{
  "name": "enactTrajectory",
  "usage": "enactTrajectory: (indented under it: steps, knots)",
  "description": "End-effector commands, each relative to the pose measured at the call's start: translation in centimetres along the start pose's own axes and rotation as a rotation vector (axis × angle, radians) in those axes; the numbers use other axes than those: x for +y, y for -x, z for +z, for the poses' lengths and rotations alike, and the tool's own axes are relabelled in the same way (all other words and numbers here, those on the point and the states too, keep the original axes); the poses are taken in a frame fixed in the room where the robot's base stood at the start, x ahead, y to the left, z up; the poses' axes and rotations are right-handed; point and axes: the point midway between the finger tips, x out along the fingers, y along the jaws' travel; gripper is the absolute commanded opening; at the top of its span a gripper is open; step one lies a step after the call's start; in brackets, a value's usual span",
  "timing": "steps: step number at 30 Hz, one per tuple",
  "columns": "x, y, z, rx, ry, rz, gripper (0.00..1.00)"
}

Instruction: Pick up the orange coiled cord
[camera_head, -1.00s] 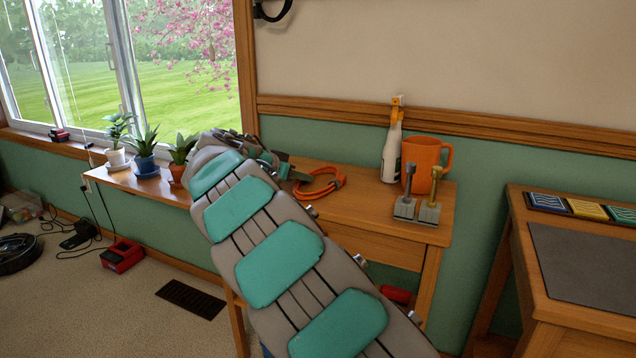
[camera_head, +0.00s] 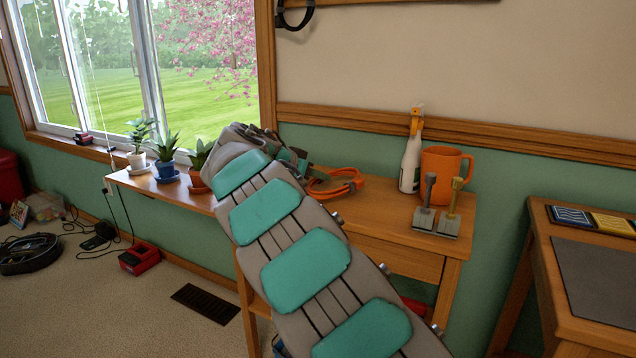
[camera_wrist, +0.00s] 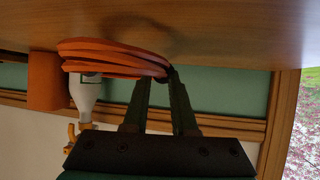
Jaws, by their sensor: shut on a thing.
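The orange coiled cord (camera_head: 345,185) is at the back of the small wooden table (camera_head: 385,215), left of the orange mug (camera_head: 446,172). My gripper (camera_wrist: 170,74) is shut on one edge of the coil. The coil (camera_wrist: 110,58) shows in the wrist view as a stack of orange loops reaching out from the fingertips, close to the wooden surface. It seems slightly raised and tilted. In the head view my arm hides part of the gripper and the table.
A desk (camera_head: 590,270) stands at the right. The wall is close behind.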

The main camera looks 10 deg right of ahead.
Motion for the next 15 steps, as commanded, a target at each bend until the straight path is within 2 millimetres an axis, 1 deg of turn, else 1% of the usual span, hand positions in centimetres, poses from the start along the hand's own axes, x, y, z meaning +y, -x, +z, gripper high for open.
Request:
enactTrajectory:
  steps: [4,15]
  knots:
    - [0.0,0.6,-1.1,0.001,-0.001,-0.001,0.0]
    - [1.9,2.0,-0.5,0.003,0.001,0.002,0.0]
